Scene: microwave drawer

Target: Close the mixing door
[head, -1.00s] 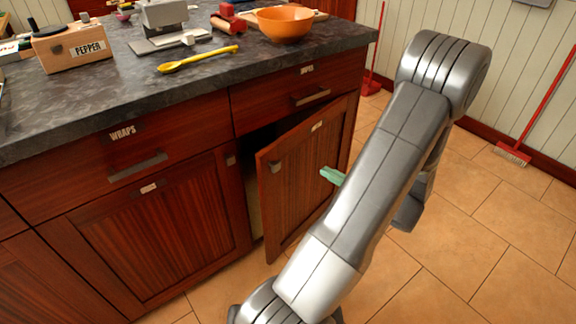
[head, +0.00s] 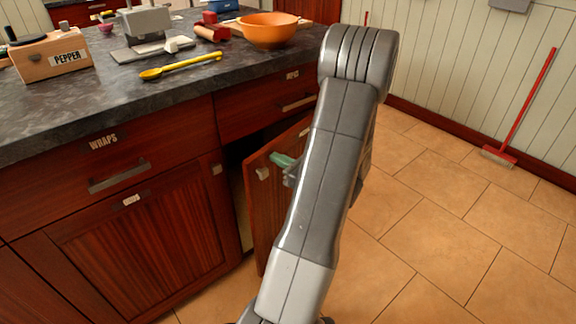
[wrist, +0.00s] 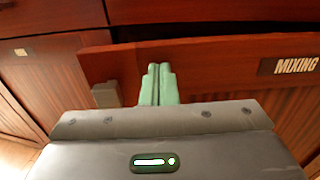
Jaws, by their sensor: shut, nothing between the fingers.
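The mixing door (head: 262,215) is a dark red wooden cabinet door, standing ajar below the counter, with a dark gap at its left side. My arm hides much of it in the head view. In the wrist view the door (wrist: 220,60) fills the middle, with its "MIXING" label (wrist: 296,66) at the right and a grey knob (wrist: 106,94) at the left. My gripper (head: 276,157) has green fingers, shut and empty, at the door's upper part near the knob. In the wrist view its fingers (wrist: 158,74) lie against or just before the door; contact is not certain.
The wraps drawer (head: 110,165) and a closed door below it are to the left. Tiled floor (head: 430,230) is open at the right; a red broom (head: 520,110) leans on the wall.

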